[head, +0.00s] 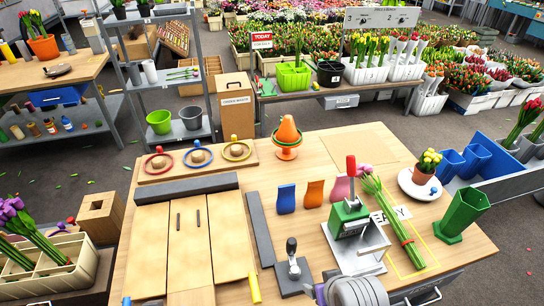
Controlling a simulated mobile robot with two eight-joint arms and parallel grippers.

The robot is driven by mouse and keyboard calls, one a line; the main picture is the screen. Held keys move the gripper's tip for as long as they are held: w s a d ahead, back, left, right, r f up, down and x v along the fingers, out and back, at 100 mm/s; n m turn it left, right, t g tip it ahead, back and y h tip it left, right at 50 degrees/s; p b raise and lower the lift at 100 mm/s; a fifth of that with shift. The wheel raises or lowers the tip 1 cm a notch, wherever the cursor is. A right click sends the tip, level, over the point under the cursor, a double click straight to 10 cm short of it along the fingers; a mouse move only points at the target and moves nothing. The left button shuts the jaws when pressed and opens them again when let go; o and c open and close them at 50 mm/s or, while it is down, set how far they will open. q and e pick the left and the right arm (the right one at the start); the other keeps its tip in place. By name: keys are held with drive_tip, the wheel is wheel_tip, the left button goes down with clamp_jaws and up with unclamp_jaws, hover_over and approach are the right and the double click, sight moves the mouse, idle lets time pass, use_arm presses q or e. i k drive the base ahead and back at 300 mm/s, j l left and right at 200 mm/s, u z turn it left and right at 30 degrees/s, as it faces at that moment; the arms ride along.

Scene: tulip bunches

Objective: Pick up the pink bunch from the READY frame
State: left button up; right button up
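The pink bunch (390,212) lies on the wooden worktable at the right. Its pinkish buds (371,183) point to the back left and its green stems run toward the front right, with a red band near the stem ends. The stems lie over the yellow outline of the READY frame (433,262), and the bunch partly covers the white label (402,213). Neither gripper is in view. A grey rounded part, probably one of my arm links, shows at the bottom edge, apart from the bunch.
A green device with a red handle (350,213) stands on a metal plate close left of the bunch. A green vase (461,214) stands to the right. A potted plant on a white saucer (408,186) is behind. Blue, orange and pink sleeves stand left of the buds.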

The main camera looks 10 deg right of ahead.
sight(363, 170)
drive_tip(key=k+z, duration=0.15)
drive_tip(key=z, duration=1.25)
drive_tip(key=k+j, duration=0.05)
